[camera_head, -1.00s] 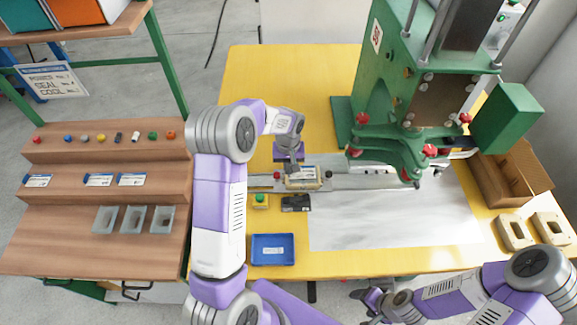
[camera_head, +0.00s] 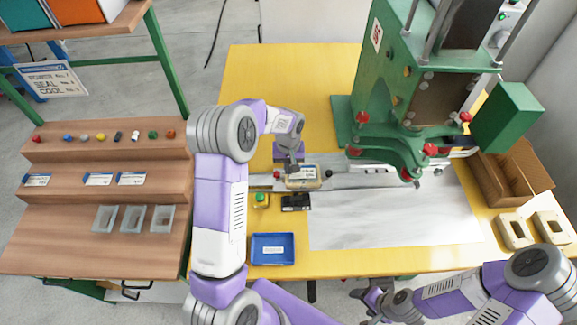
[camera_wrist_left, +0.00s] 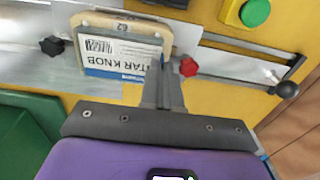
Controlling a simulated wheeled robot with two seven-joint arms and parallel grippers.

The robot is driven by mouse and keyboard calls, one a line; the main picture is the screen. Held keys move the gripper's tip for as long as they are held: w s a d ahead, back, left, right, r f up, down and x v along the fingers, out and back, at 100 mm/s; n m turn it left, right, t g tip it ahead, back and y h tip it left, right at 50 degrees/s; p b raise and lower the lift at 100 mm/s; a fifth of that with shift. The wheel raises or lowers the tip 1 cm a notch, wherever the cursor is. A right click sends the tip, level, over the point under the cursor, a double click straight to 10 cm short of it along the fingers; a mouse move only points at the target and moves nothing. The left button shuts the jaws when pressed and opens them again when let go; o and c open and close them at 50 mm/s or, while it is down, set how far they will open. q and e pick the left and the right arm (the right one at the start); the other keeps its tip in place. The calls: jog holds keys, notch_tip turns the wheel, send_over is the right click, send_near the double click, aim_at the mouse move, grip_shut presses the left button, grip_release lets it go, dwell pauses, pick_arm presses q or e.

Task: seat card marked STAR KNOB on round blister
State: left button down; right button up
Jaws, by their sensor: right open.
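The card marked STAR KNOB (camera_wrist_left: 120,53) is white with a blue edge strip and a barcode. It lies flat over a tan-rimmed nest (camera_wrist_left: 183,38) on the metal rail. The card also shows in the head view (camera_head: 301,172). My left gripper (camera_head: 293,166) points down at the card's edge; its fingers (camera_wrist_left: 160,75) are together there and appear shut on it. The exact contact is hidden, and so is any round blister under the card. My right gripper (camera_head: 366,304) is open and empty at the front edge of the table.
The green press (camera_head: 400,100) stands right of the nest. A green button (camera_head: 260,200), a black box (camera_head: 295,202) and a blue tray (camera_head: 272,250) lie in front. A stepped wooden rack (camera_head: 100,215) holds cards and cups at left. The grey sheet (camera_head: 400,222) is clear.

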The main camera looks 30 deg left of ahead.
pick_arm(q)
jog(key=shift+f, duration=0.5)
jog(key=c, duration=1.3)
grip_release()
jog(key=c, duration=0.4)
jog(key=shift+r, duration=0.1)
jog(key=shift+r+p, duration=2.35)
jog(key=shift+r, duration=1.1)
